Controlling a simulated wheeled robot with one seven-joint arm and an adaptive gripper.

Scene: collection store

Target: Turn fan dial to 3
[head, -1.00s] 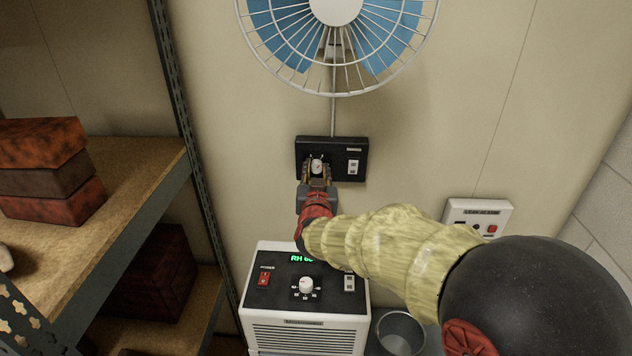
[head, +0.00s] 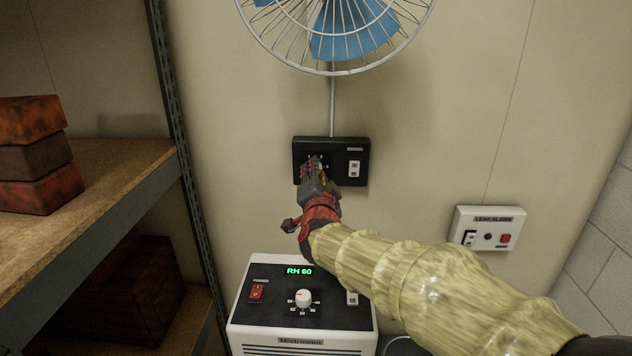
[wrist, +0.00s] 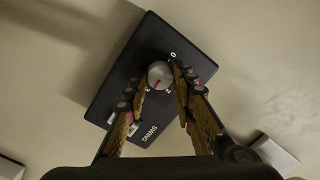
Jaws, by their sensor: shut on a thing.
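The fan's black control box (head: 345,177) is on the wall below the fan (head: 340,30). It also shows tilted in the wrist view (wrist: 125,68). Its round grey dial (wrist: 159,72) has a red mark pointing down and slightly left in that view. A 0 is legible at the upper right and what looks like a 2 below the dial; the other marks are partly hidden by the fingers. My gripper (wrist: 161,77) is shut on the dial, one finger on each side. In the head view my gripper (head: 313,167) covers the dial.
A white unit (head: 302,341) reading RH 60, with its own knob, stands below my arm. A leak alarm panel (head: 488,228) is on the wall at right. A shelf (head: 110,165) with stacked boxes is at left.

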